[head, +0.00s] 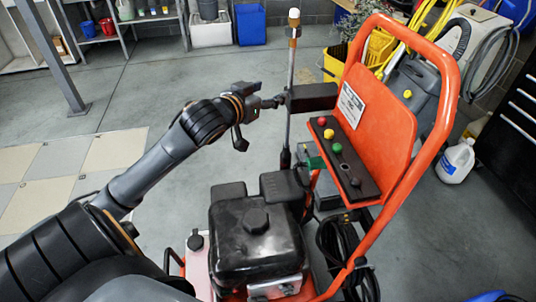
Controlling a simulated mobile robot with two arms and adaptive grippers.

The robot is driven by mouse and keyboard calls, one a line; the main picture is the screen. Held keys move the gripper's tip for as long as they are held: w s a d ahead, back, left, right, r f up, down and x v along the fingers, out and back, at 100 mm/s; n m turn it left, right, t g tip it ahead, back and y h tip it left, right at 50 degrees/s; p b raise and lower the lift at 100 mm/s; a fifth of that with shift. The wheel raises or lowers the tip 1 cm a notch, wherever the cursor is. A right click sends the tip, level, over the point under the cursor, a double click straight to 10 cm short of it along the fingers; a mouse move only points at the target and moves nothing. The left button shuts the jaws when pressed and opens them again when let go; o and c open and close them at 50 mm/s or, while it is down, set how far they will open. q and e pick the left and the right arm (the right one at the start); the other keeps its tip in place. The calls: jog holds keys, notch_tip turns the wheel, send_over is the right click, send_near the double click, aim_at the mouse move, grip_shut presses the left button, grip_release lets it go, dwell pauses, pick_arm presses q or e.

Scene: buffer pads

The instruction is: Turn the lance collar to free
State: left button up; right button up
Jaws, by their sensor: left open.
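The lance (290,70) stands upright on the orange pressure washer (378,110), left of its panel. Near its top is a brass-coloured band, which looks like the collar (294,32), under a white tip (294,14). The collar's setting is too small to read. My left gripper (272,102) is open, close to the left side of the lance at the block's height and well below the collar. Whether it touches the lance cannot be told. My right gripper is out of view.
The washer's black engine (256,232) stands below the lance. A panel with coloured knobs (343,160) is to its right. A yellow bucket (334,62) is behind, and a white jug (455,161) stands at right. The floor left of the lance is mostly clear.

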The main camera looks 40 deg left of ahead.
pick_arm(q)
jog(key=s+d+f+g, duration=0.1)
jog(key=s+d+f, duration=0.1)
jog(key=f, duration=0.5)
jog(key=s+d+f+g, duration=0.2)
jog(key=s+f, duration=0.1)
jog(key=f, duration=0.3)
jog(key=shift+s+d+f+m+g, duration=0.3)
jog(key=shift+s+d+f, duration=0.05)
jog(key=shift+d, duration=0.05)
